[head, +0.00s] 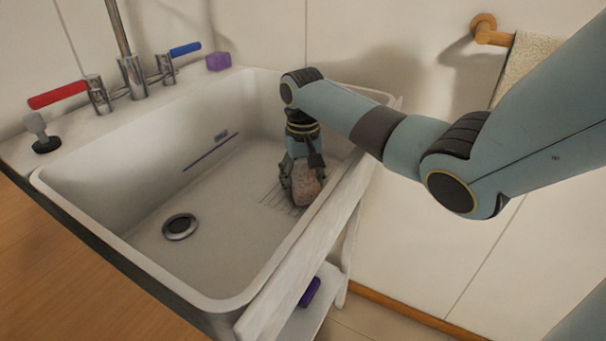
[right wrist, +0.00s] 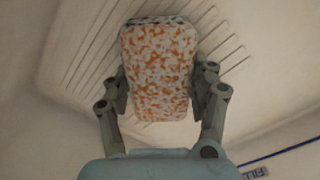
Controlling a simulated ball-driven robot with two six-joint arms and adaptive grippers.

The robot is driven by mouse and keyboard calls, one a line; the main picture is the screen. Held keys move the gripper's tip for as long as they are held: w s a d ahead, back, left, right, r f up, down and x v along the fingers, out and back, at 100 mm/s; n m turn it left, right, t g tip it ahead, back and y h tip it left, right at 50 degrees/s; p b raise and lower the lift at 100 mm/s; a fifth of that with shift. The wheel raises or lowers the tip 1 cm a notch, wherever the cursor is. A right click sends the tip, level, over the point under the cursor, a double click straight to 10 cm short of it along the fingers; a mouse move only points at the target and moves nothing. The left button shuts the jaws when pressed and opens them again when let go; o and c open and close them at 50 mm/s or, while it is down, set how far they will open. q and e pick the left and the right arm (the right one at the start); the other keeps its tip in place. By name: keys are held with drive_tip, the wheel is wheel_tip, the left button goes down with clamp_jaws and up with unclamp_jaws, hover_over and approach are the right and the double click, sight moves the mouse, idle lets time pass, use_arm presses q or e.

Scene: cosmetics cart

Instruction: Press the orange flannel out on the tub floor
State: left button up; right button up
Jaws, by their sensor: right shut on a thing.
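The orange flannel (head: 305,184) shows as a thick, block-like piece mottled orange and white. It is in the white tub (head: 205,205), over the ribbed part of the floor at the right end. My right gripper (head: 300,180) points down into the tub and is shut on the flannel. In the right wrist view the flannel (right wrist: 158,72) sits between the two fingers (right wrist: 157,95), with ribs of the tub floor behind it. I cannot tell whether its lower end touches the floor. My left gripper is not in view.
A drain (head: 180,227) lies in the tub floor, left of the flannel. A red tap lever (head: 57,95) and a blue one (head: 186,49) stand at the back rim, with a purple block (head: 218,61). A towel (head: 526,62) hangs on the wall. The tub's middle floor is clear.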

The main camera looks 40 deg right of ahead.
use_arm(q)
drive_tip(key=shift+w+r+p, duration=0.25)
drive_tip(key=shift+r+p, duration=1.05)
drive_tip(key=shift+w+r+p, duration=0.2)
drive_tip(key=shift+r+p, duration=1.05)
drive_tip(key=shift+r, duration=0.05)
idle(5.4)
